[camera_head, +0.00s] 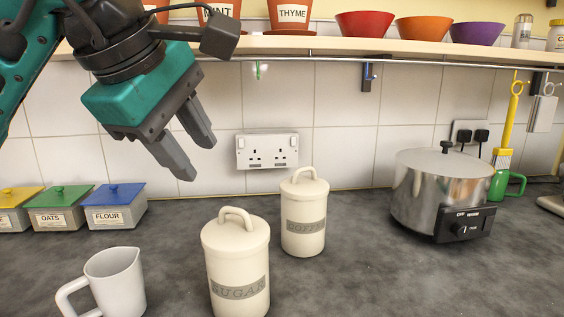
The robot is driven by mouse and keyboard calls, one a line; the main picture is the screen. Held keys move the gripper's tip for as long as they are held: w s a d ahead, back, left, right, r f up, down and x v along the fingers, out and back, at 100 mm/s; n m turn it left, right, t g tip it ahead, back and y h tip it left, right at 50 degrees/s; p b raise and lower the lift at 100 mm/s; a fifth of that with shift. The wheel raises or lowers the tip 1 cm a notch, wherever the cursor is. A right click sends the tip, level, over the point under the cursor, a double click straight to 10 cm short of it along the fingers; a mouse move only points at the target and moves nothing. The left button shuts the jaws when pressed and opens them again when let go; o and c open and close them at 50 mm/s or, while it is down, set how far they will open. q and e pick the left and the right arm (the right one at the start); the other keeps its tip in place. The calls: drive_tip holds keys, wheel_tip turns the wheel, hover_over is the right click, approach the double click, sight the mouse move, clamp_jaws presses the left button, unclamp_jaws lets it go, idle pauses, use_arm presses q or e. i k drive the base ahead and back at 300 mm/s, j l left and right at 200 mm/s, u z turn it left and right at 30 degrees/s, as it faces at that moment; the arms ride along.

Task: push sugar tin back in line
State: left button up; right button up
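The cream sugar tin (236,262) stands upright on the dark worktop, its lid on and its SUGAR label facing me. It is nearer to me than the cream coffee tin (303,215), which stands behind it to the right. A gap shows between the two tins. My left gripper (200,160) hangs in the air at the upper left, above and behind the sugar tin in the picture, touching nothing. Its two grey fingers are apart with nothing between them. My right gripper is not in this view.
A white jug (112,282) stands left of the sugar tin. Lidded boxes, among them a blue-lidded flour box (113,207), line the left wall side. A steel cooker (443,190) stands right. A shelf (330,46) with pots and bowls runs above. Worktop right of the sugar tin is clear.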

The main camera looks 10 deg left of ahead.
sight(238, 287)
drive_tip(key=k+j, duration=0.2)
drive_tip(key=k, duration=0.3)
drive_tip(key=k+j, duration=0.15)
drive_tip(key=k, duration=0.3)
